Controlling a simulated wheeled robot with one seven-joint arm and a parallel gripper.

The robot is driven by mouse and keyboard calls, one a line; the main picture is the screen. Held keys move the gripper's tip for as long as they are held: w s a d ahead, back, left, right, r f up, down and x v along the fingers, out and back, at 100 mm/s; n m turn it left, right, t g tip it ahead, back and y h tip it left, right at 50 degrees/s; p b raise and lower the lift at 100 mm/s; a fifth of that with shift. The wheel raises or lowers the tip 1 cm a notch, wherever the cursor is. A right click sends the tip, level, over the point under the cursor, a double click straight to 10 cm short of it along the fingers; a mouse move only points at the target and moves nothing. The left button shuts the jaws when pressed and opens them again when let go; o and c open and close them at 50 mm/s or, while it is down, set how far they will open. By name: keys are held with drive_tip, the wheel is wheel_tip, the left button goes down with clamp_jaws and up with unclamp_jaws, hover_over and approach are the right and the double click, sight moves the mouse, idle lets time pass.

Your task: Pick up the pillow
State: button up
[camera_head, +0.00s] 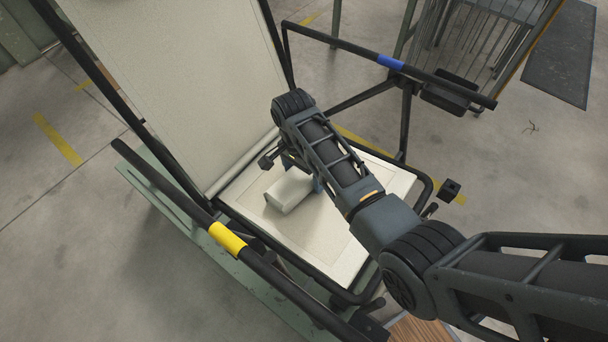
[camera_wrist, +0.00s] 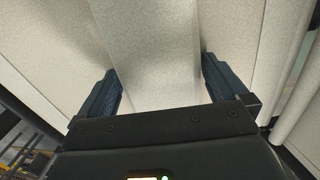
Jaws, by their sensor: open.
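The pillow (camera_head: 287,193) is a small cream block lying on the pale seat of the lounger (camera_head: 330,228), close to the foot of the backrest. My gripper (camera_head: 304,182) is over its right part, mostly hidden by my arm in the head view. In the wrist view the pillow (camera_wrist: 150,65) runs as a pale band between the two dark blue fingers of my gripper (camera_wrist: 161,90). The fingers are apart, one on each side of it, with a narrow gap visible at each side. I cannot tell whether either finger touches it.
The lounger's upright backrest (camera_head: 185,80) stands behind the seat. Black armrest bars flank it, one with a yellow band (camera_head: 227,238), one with a blue band (camera_head: 390,62). A metal rack (camera_head: 475,45) and dark mat (camera_head: 550,55) are at the upper right. Floor at left is clear.

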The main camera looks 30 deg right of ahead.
drive_tip(key=c, duration=0.7)
drive_tip(key=shift+c, duration=0.2)
drive_tip(key=shift+r, duration=0.2)
